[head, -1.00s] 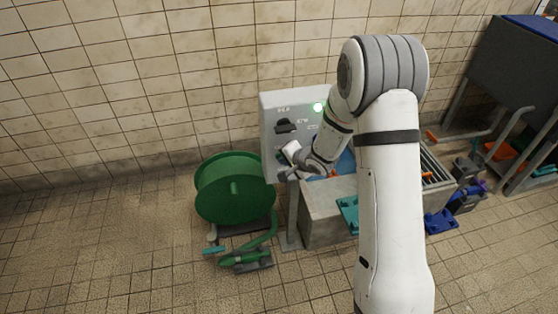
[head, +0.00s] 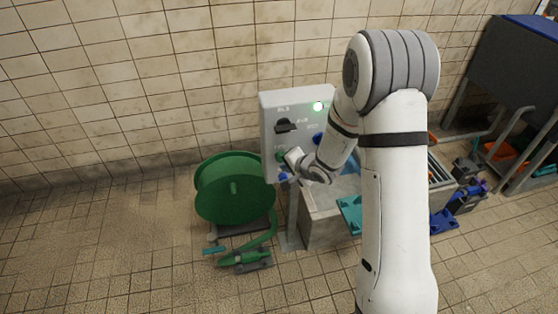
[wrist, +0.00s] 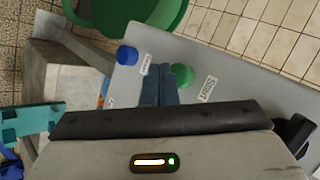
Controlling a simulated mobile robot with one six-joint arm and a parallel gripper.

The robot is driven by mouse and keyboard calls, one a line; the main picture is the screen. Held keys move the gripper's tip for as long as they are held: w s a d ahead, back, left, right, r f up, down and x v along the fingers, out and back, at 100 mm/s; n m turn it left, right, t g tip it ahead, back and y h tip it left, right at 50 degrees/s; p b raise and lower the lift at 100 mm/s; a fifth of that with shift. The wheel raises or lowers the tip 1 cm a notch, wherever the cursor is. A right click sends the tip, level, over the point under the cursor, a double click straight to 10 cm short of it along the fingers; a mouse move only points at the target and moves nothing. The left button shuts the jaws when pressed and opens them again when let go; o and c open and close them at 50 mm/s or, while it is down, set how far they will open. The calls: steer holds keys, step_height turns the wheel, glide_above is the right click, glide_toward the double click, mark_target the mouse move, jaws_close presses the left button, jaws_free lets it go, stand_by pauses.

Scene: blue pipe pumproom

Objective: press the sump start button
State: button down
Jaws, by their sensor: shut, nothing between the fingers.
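A grey control panel (head: 300,103) stands against the tiled wall. It has a green button (head: 281,156) on its lower left, which also shows in the wrist view (wrist: 182,75) beside a white label. A blue button (wrist: 127,56) sits on the other side of the fingers in the wrist view. I cannot tell whether the fingertips touch the panel.
A green hose reel (head: 232,188) stands to the left. A concrete basin (head: 319,225) is below and right. Tiled floor at the left is clear.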

steer(key=shift+s+d, duration=0.25)
steer(key=shift+s, duration=0.5)
steer(key=shift+s+d, duration=0.2)
steer(key=shift+s, duration=0.6)
steer(key=shift+s+d, duration=0.25)
steer(key=shift+s, duration=0.5)
steer(key=shift+r, duration=0.1)
